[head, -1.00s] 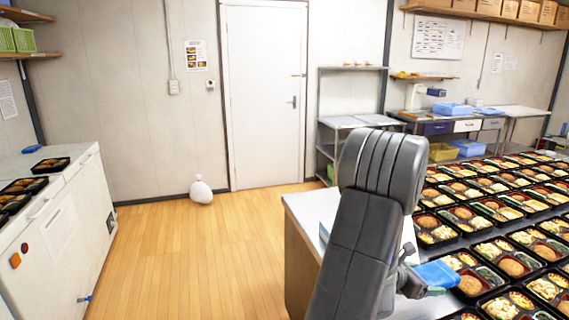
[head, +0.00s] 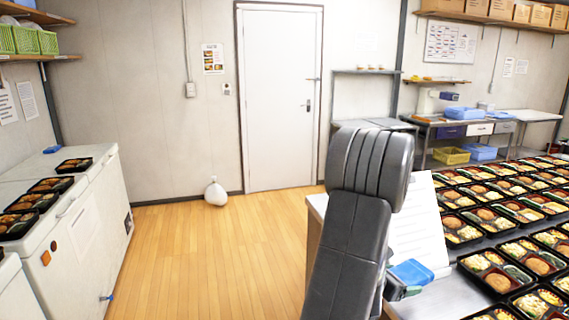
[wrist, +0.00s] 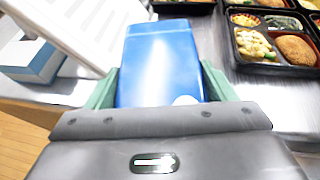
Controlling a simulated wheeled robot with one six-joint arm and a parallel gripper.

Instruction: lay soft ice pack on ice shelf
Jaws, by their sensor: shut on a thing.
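The soft ice pack is a blue block (wrist: 160,60), held between the green fingers of my gripper (wrist: 160,84) in the wrist view. In the head view its blue end (head: 412,271) shows beside my dark arm, above the grey counter. My gripper (head: 402,287) is shut on it, partly hidden by my arm. I cannot tell for certain which surface is the ice shelf. A metal rack (head: 366,72) stands right of the door, its lower part hidden behind my arm.
A white lined panel (head: 420,215) is beside my arm, near the pack in the wrist view (wrist: 75,25). Bento trays (head: 489,258) crowd the counter at right. White chest freezers (head: 85,215) line the left.

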